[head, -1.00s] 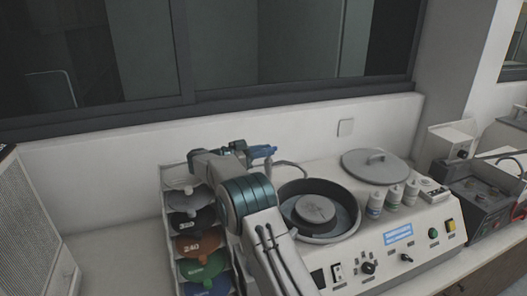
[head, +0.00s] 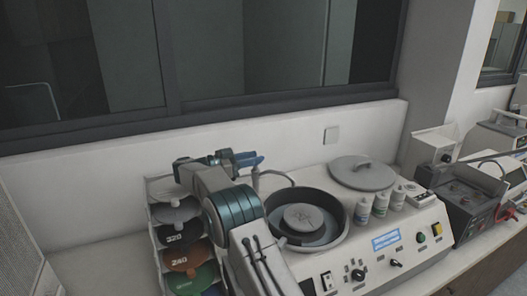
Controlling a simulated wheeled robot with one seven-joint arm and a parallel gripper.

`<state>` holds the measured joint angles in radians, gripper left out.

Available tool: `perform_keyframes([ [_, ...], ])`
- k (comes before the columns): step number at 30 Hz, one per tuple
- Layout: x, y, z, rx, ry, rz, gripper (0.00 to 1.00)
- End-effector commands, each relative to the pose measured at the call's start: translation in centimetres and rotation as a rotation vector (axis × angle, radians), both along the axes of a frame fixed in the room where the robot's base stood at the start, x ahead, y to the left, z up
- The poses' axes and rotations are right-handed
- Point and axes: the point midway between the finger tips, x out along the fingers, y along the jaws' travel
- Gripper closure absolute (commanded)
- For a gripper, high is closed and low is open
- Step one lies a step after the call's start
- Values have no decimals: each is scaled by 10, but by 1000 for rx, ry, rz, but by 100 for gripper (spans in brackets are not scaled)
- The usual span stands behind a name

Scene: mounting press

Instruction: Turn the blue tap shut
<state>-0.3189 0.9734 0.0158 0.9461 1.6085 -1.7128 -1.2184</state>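The blue tap (head: 248,159) is at the back of the polishing machine, near the wall, left of the round bowl (head: 308,222). A thin grey pipe (head: 256,181) stands below it and curves toward the bowl. My gripper (head: 229,158) is at the tap's left side, at about the same height in the picture. It looks very close to the tap, but I cannot tell whether it touches. The fingers are small and partly hidden by my arm, so their opening does not show clearly.
A rack of coloured discs (head: 182,257) stands just left of my arm. Several white bottles (head: 380,203) and a round grey lid (head: 362,172) are right of the bowl. The machine's control panel (head: 385,240) faces front. The wall is close behind the tap.

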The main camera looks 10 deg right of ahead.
Motion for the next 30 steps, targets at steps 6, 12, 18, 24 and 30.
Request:
perform_keyframes([
  [6,-1,-2,36,2,-8,-2,68],
  [12,-16,-29,51,1,-3,-5,68],
  [18,-32,-56,70,-1,-2,-4,68],
  [24,-47,-82,88,1,-3,-3,68],
  [30,-56,-98,101,0,-1,-2,68],
])
